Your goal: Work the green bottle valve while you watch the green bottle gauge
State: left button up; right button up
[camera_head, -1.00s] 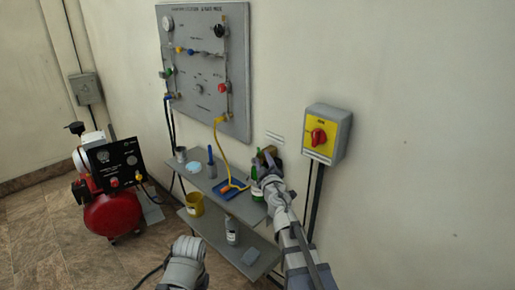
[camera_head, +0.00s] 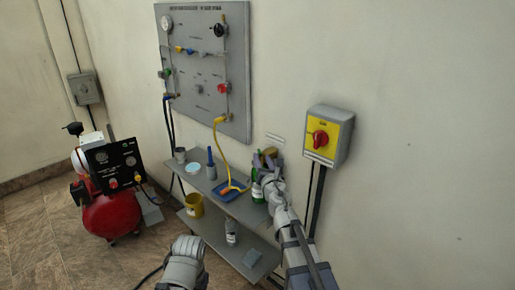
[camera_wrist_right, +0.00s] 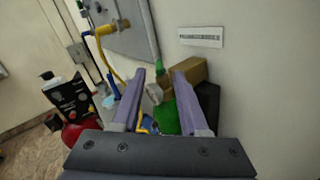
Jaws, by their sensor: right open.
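The green bottle (camera_head: 258,191) stands upright at the right end of the upper shelf, partly covered by my right arm. My right gripper (camera_head: 265,163) is open at the bottle's top. In the right wrist view the open fingers (camera_wrist_right: 160,88) stand either side of the green bottle (camera_wrist_right: 166,118). A small pale round part (camera_wrist_right: 155,93), perhaps the gauge, shows between the fingers; no reading can be made out. I cannot tell whether the fingers touch the valve. My left gripper's fingers do not show.
A yellow switch box (camera_head: 328,136) is on the wall to the right. A red compressor (camera_head: 111,213) stands left.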

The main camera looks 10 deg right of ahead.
jog(key=n, duration=0.3)
jog(key=shift+w+n, duration=0.15)
jog(key=shift+n, duration=0.15)
jog(key=w, duration=0.7)
jog(key=shift+w+d, duration=0.2)
jog(key=shift+w, duration=0.2)
jog(key=shift+c, duration=0.4)
grip_shut()
